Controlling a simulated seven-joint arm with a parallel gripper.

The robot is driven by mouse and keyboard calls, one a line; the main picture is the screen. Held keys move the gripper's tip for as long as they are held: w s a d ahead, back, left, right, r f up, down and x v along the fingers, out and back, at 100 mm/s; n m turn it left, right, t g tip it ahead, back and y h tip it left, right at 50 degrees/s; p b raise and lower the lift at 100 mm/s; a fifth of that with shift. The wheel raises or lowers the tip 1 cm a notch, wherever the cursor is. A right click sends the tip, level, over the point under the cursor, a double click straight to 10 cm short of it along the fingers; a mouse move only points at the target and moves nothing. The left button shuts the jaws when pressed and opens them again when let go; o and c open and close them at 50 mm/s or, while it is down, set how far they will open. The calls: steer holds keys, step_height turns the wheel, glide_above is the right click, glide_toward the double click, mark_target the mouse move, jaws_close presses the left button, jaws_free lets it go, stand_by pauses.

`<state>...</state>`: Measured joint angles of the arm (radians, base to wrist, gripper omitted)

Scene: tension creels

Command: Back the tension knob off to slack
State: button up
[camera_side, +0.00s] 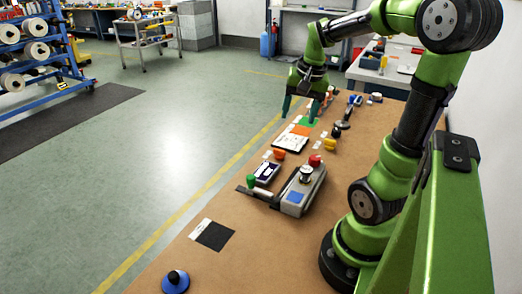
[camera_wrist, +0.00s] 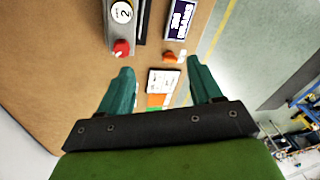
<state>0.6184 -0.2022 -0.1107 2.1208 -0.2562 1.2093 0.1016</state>
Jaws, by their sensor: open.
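A grey creel unit (camera_side: 293,204) lies on the brown bench. It carries a round dark-and-pale knob (camera_side: 306,173), a red knob (camera_side: 315,160) and a blue square. In the wrist view the unit shows at upper left, with a white dial marked 2 (camera_wrist: 122,12) and the red knob (camera_wrist: 121,48). I cannot tell for certain which is the tension knob. My gripper (camera_side: 300,108) is over the bench's far part, beyond the unit and apart from it.
A dark labelled box (camera_side: 264,172), a green knob (camera_side: 251,181), an orange piece (camera_side: 279,153) and a yellow piece (camera_side: 329,144) are near the unit.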

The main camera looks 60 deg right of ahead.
mark_target(315, 157)
steer(key=s+d+m+g, duration=0.2)
steer(key=s+d+m, duration=0.2)
steer(key=d, duration=0.3)
steer(key=shift+y, duration=0.4)
steer(key=f, duration=1.6)
steer(key=shift+a, duration=0.35)
steer(key=shift+c, duration=0.3)
steer(key=c, duration=1)
